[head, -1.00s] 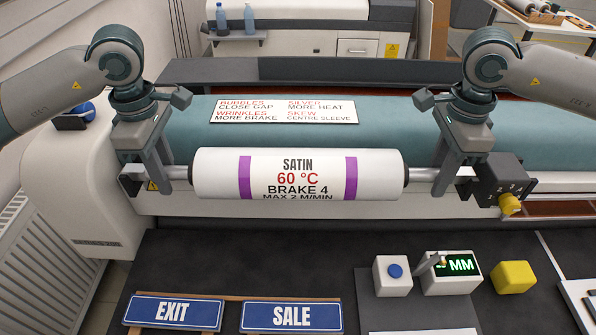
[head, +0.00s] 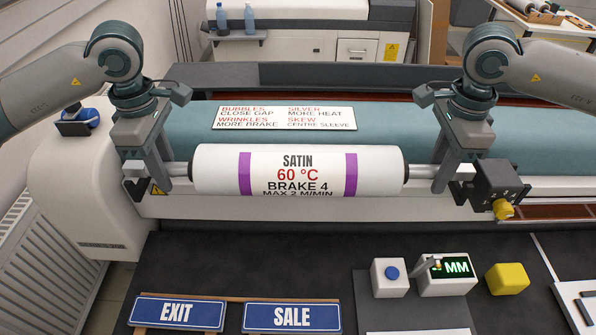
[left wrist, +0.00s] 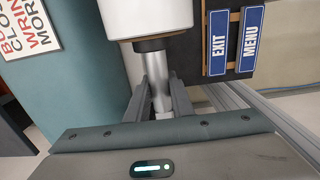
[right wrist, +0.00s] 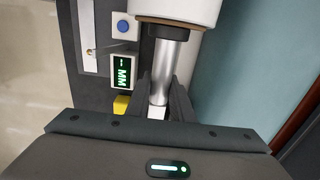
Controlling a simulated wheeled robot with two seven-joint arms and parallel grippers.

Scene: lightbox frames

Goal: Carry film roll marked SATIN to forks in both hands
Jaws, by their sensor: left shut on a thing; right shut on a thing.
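The white film roll (head: 299,171) marked SATIN has two purple bands and lies level across the front of the machine. My left gripper (head: 176,172) is shut on its left metal shaft end (left wrist: 158,85). My right gripper (head: 425,173) is shut on its right metal shaft end (right wrist: 166,70). Dark brackets that look like the forks show at the left (head: 136,190) and right (head: 463,192), just outside the grippers. The shaft ends are partly hidden by the fingers, and I cannot tell whether they touch the forks.
A black box (head: 488,180) with a yellow knob stands by the right bracket. The teal machine roller (head: 385,143) lies behind the roll. In front are EXIT (head: 177,313) and SALE (head: 291,317) signs, a blue button (head: 391,273) and a yellow block (head: 507,279).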

